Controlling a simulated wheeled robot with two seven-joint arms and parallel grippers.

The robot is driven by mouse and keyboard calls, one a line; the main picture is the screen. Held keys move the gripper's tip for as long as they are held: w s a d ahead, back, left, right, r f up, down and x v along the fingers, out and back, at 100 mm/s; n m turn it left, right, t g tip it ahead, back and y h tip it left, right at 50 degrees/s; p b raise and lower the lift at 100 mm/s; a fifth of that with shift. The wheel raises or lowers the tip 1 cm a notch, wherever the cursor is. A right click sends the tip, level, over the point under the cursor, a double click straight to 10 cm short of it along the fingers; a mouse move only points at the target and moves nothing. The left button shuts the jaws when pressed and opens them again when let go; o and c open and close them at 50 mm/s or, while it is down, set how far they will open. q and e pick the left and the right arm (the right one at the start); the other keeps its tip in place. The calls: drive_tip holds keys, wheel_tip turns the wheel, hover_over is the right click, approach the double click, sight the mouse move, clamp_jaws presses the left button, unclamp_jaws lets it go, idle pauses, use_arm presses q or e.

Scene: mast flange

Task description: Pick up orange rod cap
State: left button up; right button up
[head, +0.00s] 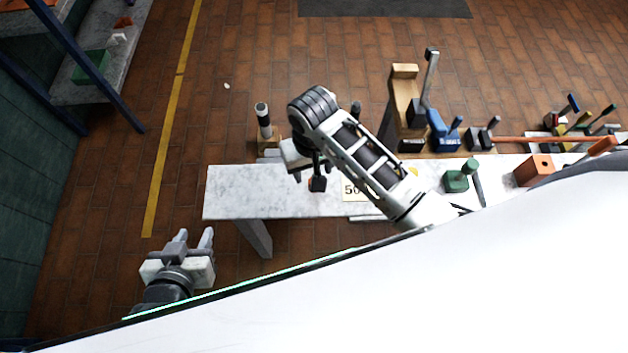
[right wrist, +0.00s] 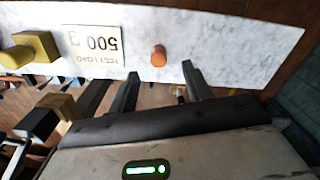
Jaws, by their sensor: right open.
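The orange rod cap (right wrist: 158,55) is a small orange cylinder standing on the marble-topped bench (right wrist: 220,45) in the right wrist view. My right gripper (right wrist: 160,72) is open, and the cap shows between its two fingertips with no visible contact. In the head view my right gripper (head: 317,178) is over the bench's left part and hides most of the cap. My left gripper (head: 195,239) is open and empty, off the bench at the lower left, with its fingers apart.
A 500 g test load plate (right wrist: 95,46) lies beside the cap, with a yellow-handled block (right wrist: 36,46) past it. In the head view a green block (head: 456,181) and an orange-brown block (head: 534,170) stand farther right. The bench's left end is clear.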

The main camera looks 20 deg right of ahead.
drive_tip(key=shift+w+d+f, duration=0.1)
drive_tip(key=shift+f, duration=1.5)
drive_tip(key=shift+w+d+f, duration=0.1)
drive_tip(key=shift+f, duration=1.45)
drive_tip(key=shift+c, duration=0.3)
drive_tip(key=c, duration=1)
